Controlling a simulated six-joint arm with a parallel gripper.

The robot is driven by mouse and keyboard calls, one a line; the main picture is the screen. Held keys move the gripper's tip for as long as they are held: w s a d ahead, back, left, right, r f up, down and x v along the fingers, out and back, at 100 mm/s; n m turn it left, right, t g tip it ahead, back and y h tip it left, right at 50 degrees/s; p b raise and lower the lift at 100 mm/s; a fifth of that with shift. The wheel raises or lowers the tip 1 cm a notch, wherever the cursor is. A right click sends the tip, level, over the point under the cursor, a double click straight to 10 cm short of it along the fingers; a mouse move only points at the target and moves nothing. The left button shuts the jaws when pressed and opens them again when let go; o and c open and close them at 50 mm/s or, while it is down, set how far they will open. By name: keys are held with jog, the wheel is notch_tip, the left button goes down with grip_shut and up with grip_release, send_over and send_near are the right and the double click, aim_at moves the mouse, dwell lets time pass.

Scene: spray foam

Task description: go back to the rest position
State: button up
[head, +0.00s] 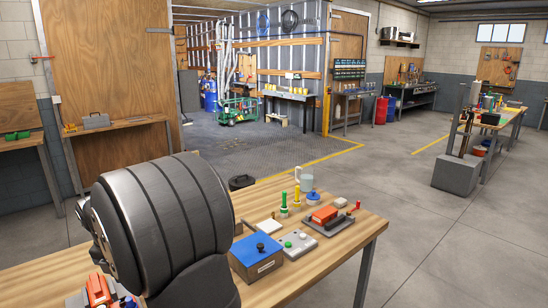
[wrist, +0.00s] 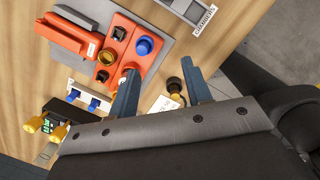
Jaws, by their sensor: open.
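My gripper (wrist: 162,74) shows in the wrist view with its two blue-grey fingers spread apart and nothing between them. The fingers point over the wooden workbench. A small black knob (wrist: 174,85) and a white label card (wrist: 163,104) lie near and below the fingers. In the head view my dark arm link fills the lower left, and the gripper's fingers are hidden there.
The workbench (head: 345,243) holds a blue-topped box (head: 256,250), a grey button box (head: 294,244), a red device (head: 325,214) and green and yellow bottles. The wrist view shows an orange-red control unit (wrist: 122,50), blue-switched panel (wrist: 89,95) and yellow-knobbed device (wrist: 54,126).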

jog(key=w+d+f+m+g+h, duration=0.1)
jog(key=w+d+f+m, duration=0.1)
jog(key=d+m, duration=0.6)
jog(key=w+d+f+m, duration=0.3)
jog(key=d+m, duration=0.5)
jog(key=m, duration=0.2)
jog(key=shift+w+g+h, duration=0.15)
jog(key=shift+g+h, duration=0.25)
